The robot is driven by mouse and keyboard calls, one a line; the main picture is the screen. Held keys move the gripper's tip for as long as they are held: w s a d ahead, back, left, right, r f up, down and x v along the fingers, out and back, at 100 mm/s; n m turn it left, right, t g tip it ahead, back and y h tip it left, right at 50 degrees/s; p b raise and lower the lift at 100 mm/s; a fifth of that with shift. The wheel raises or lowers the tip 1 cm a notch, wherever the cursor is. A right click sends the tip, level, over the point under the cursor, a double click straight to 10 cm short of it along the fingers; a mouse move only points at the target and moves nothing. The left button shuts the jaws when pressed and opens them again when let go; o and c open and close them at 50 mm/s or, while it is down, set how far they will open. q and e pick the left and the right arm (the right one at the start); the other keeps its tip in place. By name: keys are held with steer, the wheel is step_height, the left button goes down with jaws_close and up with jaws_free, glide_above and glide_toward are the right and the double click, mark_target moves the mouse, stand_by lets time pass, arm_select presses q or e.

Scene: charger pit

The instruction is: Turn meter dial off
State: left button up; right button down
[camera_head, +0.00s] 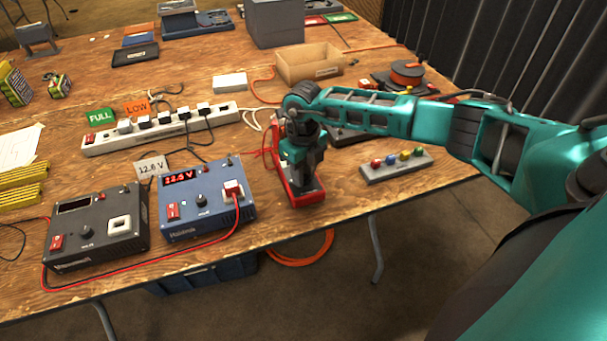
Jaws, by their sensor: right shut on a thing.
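A red and dark meter (309,198) lies flat near the table's front edge, right of the blue charger. My right gripper (298,181) comes down onto the meter from above. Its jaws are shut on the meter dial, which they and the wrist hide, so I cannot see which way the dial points. Most of the meter's face and its upper part are covered too. My left gripper is not in view.
A blue charger (207,212) with a lit red display and a dark charger (95,238) stand to the left. A white power strip (161,134) with several plugs lies behind. A grey block (396,170) with coloured knobs is at right. A cardboard box (309,66) stands behind my arm.

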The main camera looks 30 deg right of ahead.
steer(key=shift+n+b, duration=0.7)
steer(key=shift+n, duration=1.4)
steer(key=c, duration=0.9)
jaws_free()
steer(key=shift+r, duration=0.15)
step_height(320, 180, up, 13)
steer(key=shift+f, duration=0.15)
